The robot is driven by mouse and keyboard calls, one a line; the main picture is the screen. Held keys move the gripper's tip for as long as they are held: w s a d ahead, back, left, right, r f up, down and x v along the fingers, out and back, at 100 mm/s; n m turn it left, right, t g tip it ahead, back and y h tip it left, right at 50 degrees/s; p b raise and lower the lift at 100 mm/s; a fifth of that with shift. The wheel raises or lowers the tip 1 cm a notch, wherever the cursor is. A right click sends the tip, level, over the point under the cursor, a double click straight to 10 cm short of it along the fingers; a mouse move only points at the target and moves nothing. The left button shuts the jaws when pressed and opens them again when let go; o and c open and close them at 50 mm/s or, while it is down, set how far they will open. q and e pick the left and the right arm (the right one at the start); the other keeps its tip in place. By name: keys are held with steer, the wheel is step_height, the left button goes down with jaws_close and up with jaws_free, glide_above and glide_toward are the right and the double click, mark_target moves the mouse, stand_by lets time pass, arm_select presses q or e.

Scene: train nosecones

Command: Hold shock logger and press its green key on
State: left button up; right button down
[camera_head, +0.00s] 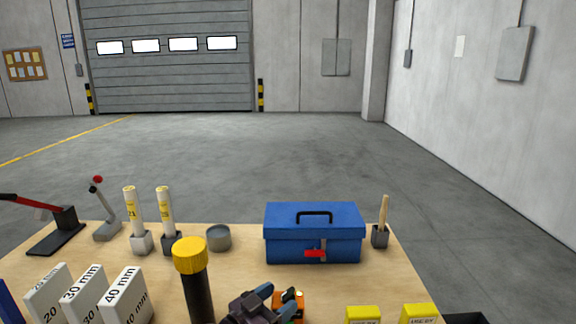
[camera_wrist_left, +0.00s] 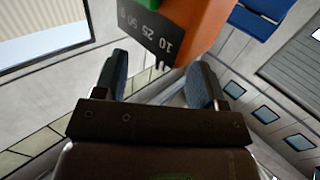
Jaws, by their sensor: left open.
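The shock logger is an orange box (camera_head: 291,306) at the bottom edge of the head view, right beside my left gripper (camera_head: 272,296). In the left wrist view the logger (camera_wrist_left: 203,30) fills the top middle, tilted, with a dark scale panel marked 10, 25, 50. Part of a green key (camera_wrist_left: 141,5) shows at the top edge. My left gripper (camera_wrist_left: 158,68) is open, its blue-grey fingers spread on either side of the logger's near end. I cannot tell whether they touch it or what supports it. My right gripper is not in view.
A black post with a yellow cap (camera_head: 190,256) stands just left of my left gripper. A blue toolbox (camera_head: 314,236) is behind it. Yellow blocks (camera_head: 420,312) lie at the right front, white millimetre blocks (camera_head: 127,294) at the left. Bare wood (camera_head: 235,262) shows before the toolbox.

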arm_select(q)
steer(key=s+a+f+n+g+y, duration=0.3)
steer(key=s+a+y, duration=0.2)
steer(key=s+a, duration=0.5)
steer(key=s+a+f+n+g+y, duration=0.35)
steer(key=s+a, duration=0.35)
steer(key=s, duration=0.6)
steer(key=s+a+f+n+g+y, duration=0.3)
steer(key=s+a+y, duration=0.2)
steer(key=s+a, duration=0.5)
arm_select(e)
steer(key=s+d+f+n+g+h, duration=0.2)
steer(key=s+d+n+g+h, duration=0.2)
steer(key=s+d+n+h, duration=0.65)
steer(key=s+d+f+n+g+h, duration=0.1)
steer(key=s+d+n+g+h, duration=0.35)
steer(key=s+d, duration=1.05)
arm_select(q)
steer(key=w+d+f+m+t, duration=0.1)
steer(key=w+f+t, duration=0.5)
steer(key=f+t, duration=0.2)
steer(key=shift+d+f, duration=0.4)
steer(key=shift+f, duration=0.7)
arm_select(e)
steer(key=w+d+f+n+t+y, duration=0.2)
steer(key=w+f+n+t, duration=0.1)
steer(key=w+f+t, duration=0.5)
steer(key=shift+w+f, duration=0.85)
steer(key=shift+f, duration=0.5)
